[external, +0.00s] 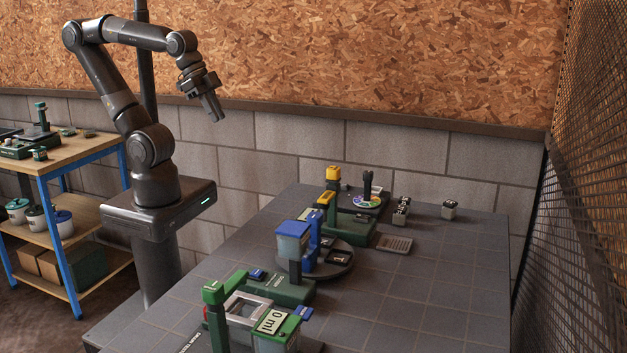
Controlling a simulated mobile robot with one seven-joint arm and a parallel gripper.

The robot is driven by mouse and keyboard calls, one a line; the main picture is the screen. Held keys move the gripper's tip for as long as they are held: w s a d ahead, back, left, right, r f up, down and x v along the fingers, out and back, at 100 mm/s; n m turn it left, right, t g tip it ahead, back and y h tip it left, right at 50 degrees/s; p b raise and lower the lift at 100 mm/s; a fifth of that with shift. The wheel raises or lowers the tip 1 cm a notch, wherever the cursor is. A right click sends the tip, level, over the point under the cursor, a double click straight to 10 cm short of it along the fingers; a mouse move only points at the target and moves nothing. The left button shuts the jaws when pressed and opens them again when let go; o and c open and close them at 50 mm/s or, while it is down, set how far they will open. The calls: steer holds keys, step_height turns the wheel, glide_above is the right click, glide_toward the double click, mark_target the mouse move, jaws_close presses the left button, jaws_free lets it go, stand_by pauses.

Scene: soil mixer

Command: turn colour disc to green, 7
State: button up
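The colour disc (368,201) is a small round plate with coloured segments, lying on a dark base at the far end of the grey table. A dark upright knob or post (368,182) stands at it. The segments and any numbers are too small to read, so its setting cannot be told. My gripper (213,113) hangs in the air at the upper left, pointing down, well away from the disc. Its fingers look close together, but whether they are open or shut is unclear.
A yellow-topped post (333,174) stands left of the disc. A blue-topped hopper (294,240) and a green unit with a "0 ml" display (272,321) stand nearer. The table's right side (430,285) is clear.

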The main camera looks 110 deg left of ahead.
steer(key=o, duration=0.7)
steer(key=w+a+m, duration=0.1)
steer(key=w, duration=0.2)
steer(key=w+a+r+m+g+y, duration=0.1)
steer(key=w+a+m, duration=0.1)
steer(key=w, duration=0.2)
steer(key=w+a+r+m, duration=0.1)
steer(key=w, duration=0.2)
steer(key=shift+w+a+r+m+g+y, duration=0.1)
steer(key=shift+w+a+m+g+y, duration=0.2)
steer(key=shift+y, duration=0.1)
steer(key=shift+o, duration=0.2)
steer(key=m+g+y, duration=0.3)
steer(key=m+g, duration=0.1)
steer(key=m, duration=0.9)
glide_above(368, 172)
steer(key=d, duration=0.4)
step_height(368, 172, down, 16)
steer(key=shift+h, duration=0.3)
steer(key=x, duration=0.9)
steer(key=shift+f, duration=0.3)
steer(key=shift+c, duration=0.2)
steer(key=c, duration=0.9)
